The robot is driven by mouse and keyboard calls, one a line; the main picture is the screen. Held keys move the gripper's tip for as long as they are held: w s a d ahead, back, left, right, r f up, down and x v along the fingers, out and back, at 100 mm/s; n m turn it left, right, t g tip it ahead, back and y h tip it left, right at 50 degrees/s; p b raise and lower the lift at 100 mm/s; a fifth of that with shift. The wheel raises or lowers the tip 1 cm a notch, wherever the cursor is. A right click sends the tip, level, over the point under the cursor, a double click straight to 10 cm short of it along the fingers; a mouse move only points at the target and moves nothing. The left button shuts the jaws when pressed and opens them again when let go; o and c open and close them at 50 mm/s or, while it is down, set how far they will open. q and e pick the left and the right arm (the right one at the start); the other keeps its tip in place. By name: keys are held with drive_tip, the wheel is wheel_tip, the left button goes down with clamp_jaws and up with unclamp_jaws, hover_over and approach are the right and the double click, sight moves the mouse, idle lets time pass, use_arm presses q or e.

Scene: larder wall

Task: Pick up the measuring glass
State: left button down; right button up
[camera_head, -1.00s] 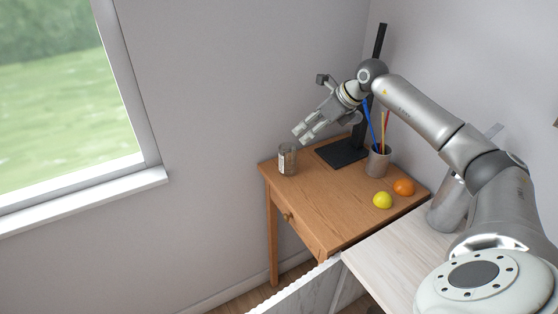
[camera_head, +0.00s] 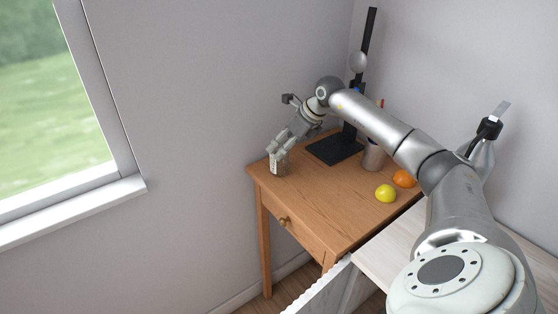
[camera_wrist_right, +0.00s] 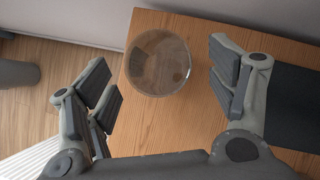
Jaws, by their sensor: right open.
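The measuring glass (camera_head: 279,166) is a clear glass with markings, upright on the far left corner of the wooden table in the head view. In the right wrist view it shows from above as a round clear rim (camera_wrist_right: 158,62), lying between the two open fingers and towards their tips. My right gripper (camera_head: 279,147) is open and right at the top of the glass, its fingers partly hiding the rim. My left gripper is not in view.
The wooden table (camera_head: 310,210) also holds a black stand (camera_head: 335,149), a pencil cup (camera_head: 373,156) partly behind my arm, a yellow fruit (camera_head: 386,194) and an orange fruit (camera_head: 404,178). The table's front middle is clear. A pale worktop (camera_head: 383,258) adjoins it.

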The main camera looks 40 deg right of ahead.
drive_tip(key=shift+x, duration=0.8)
drive_tip(key=p+x, duration=0.2)
drive_tip(key=x, duration=0.2)
drive_tip(key=shift+w+a+f, duration=0.1)
drive_tip(key=shift+a, duration=0.05)
drive_tip(key=shift+w+f, duration=0.2)
drive_tip(key=shift+f, duration=0.1)
drive_tip(key=shift+c, duration=0.3)
drive_tip(key=c, duration=1.2)
